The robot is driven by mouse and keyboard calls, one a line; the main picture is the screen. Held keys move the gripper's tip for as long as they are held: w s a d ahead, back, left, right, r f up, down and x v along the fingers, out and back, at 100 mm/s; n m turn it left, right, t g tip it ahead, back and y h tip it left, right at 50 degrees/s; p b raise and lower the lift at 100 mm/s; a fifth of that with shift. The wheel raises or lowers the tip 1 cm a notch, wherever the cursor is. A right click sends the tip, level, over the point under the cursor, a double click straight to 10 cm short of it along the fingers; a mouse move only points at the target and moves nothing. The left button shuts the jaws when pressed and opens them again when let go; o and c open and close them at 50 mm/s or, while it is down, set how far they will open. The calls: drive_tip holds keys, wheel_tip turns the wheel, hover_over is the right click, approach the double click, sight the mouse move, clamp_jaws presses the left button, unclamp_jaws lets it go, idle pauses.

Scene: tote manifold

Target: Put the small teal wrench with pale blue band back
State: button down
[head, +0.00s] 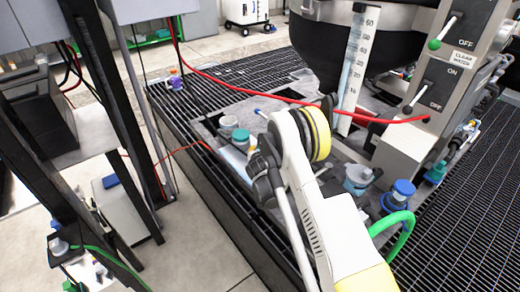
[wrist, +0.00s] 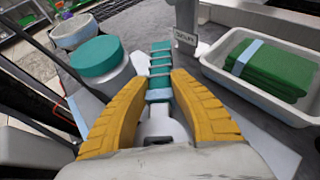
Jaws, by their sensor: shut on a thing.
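In the wrist view, my gripper (wrist: 155,79) has its two yellow ribbed fingers closed on a small teal, ribbed piece with a pale blue band, which I take as the wrench (wrist: 161,58). The band shows between the fingertips, and the teal part extends away from me over the grey surface. I cannot tell whether the wrench touches that surface. In the head view my arm hides the gripper and the wrench.
A white jar with a teal lid (wrist: 97,56) stands close left of my gripper; a pale bowl (wrist: 73,31) is behind it. A white tray (wrist: 213,66) holding a folded green bundle is at right.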

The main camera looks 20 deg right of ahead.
drive_tip(key=shift+f, duration=0.6)
drive_tip(key=c, duration=1.1)
unclamp_jaws()
drive_tip(key=shift+c, duration=0.2)
drive_tip(key=shift+s, duration=0.1)
